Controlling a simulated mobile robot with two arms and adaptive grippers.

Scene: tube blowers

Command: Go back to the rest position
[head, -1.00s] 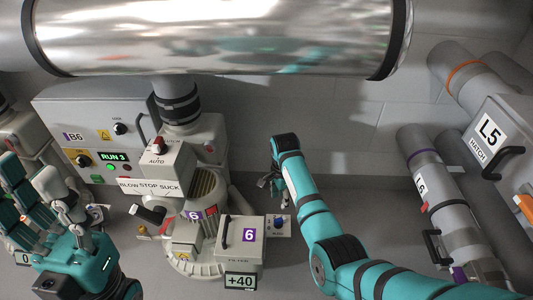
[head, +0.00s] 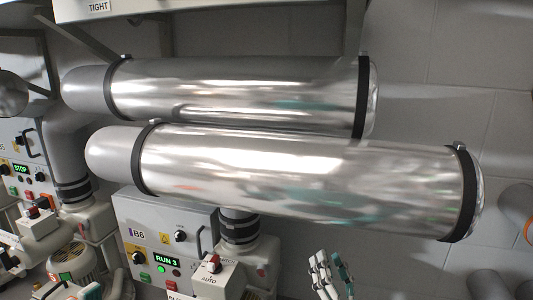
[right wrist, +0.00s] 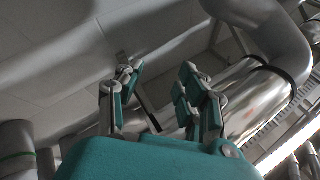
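My right gripper (head: 331,272) shows at the bottom of the head view, right of the B6 unit, with its fingers pointing up. In the right wrist view its teal and grey fingers (right wrist: 160,84) stand apart with nothing between them, so it is open and empty. My left gripper is not in view.
Two large shiny pipes (head: 240,92) (head: 290,178) cross the head view above my right gripper. The B6 control panel (head: 152,222) reads RUN 3, with a lever box marked AUTO (head: 209,280) beside it. Another panel at the left reads STOP (head: 20,168). Bare wall (head: 440,95) lies at the right.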

